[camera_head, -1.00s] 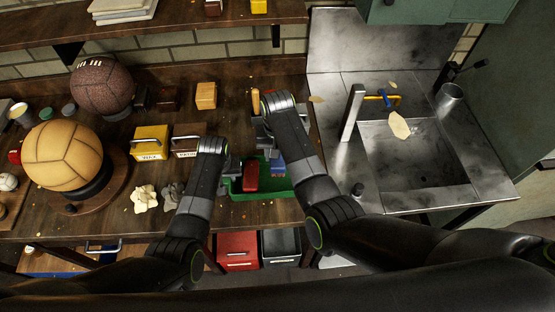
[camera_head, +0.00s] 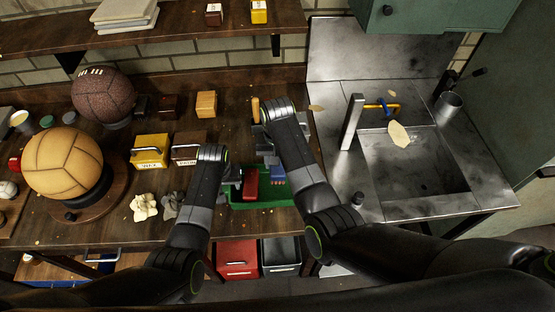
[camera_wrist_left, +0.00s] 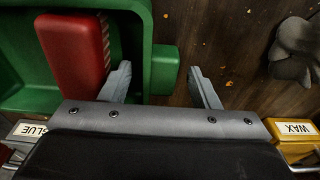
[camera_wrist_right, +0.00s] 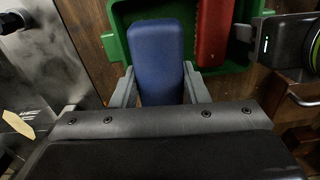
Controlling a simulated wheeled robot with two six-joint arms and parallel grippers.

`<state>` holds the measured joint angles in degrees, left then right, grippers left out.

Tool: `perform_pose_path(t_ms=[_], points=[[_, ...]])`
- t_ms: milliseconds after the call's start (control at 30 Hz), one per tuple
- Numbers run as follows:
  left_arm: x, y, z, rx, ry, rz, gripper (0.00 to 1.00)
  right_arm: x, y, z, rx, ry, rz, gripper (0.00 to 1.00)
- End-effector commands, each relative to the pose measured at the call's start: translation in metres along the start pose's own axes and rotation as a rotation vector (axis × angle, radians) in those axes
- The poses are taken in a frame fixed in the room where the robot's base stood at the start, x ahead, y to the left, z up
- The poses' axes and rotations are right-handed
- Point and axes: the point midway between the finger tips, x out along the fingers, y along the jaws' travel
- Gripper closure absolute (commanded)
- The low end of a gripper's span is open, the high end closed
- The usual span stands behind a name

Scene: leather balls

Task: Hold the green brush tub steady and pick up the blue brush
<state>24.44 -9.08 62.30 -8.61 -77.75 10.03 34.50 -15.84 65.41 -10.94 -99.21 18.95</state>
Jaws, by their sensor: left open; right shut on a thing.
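The green brush tub (camera_head: 262,201) stands on the bench near its front edge, left of the sink. The red brush (camera_head: 250,184) lies in it; it also shows in the left wrist view (camera_wrist_left: 74,50). My left gripper (camera_wrist_left: 159,72) is open at the tub's left side. Its fingers are apart on either side of a green side tab of the tub (camera_wrist_left: 163,70). My right gripper (camera_wrist_right: 158,72) is shut on the blue brush (camera_wrist_right: 156,48), one finger on each side. The blue brush (camera_head: 277,175) is at the tub's right part; whether it touches the tub floor is hidden.
A yellow box labelled WAX (camera_head: 149,151) and a brown box (camera_head: 187,148) stand left of the tub. A crumpled grey cloth (camera_head: 171,205) lies beside it. The steel sink (camera_head: 415,170) is to the right. Leather balls (camera_head: 63,160) stand on the left.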

Motion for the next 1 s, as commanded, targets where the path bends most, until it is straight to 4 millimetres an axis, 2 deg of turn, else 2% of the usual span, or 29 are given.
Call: perform_pose_path(t_ms=[167,600,800,1000], points=[[-0.021,0.001,-0.001,-0.001,0.004,0.002,0.44,0.0,0.0,0.0,0.0,0.0,0.0,0.84],[-0.093,0.001,-0.001,0.0,0.004,0.002,0.44,0.0,0.0,0.0,0.0,0.0,0.0,0.84],[-0.111,0.0,0.0,0.0,0.002,0.001,0.44,0.0,0.0,0.0,0.0,0.001,0.0,0.84],[-0.114,0.0,0.0,0.0,0.0,0.001,0.44,0.0,0.0,0.0,0.0,0.001,0.0,0.84]])
